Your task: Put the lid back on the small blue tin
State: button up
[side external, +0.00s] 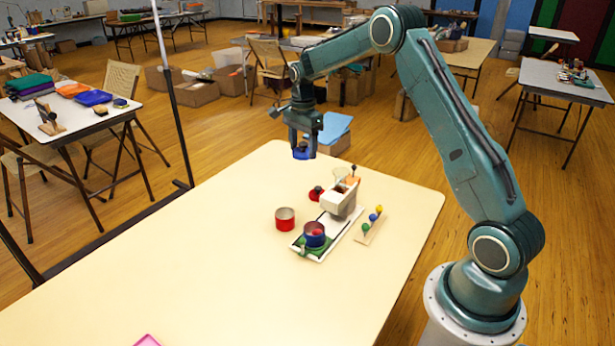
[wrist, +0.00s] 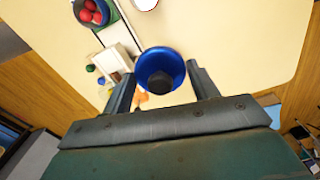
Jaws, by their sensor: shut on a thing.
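My gripper (side external: 303,148) is raised above the far part of the table, shut on a blue lid (side external: 301,154) with a dark knob. In the wrist view the round blue lid (wrist: 152,60) sits between the two fingers, knob toward the camera. The lid is well apart from the tin.
An open red tin (side external: 285,221) stands left of the board (side external: 327,240). A red lid (side external: 315,194) lies behind it. A pale bin-shaped thing (side external: 338,203) stands on the board's far end, beside a wooden strip (side external: 371,228) with coloured balls. The table's (side external: 200,270) left side is mostly clear.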

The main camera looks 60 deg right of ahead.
dwell(0.4)
jog(key=shift+s+a+f, duration=0.4)
jog(key=shift+a, duration=0.2)
jog(key=s+a+f, duration=0.5)
jog(key=s+a, duration=0.5)
jog(key=shift+f, duration=0.35)
jog(key=shift+s+f, duration=0.1)
jog(key=shift+f, duration=0.1)
jog(key=shift+f, duration=3)
jog(key=shift+f, duration=0.15)
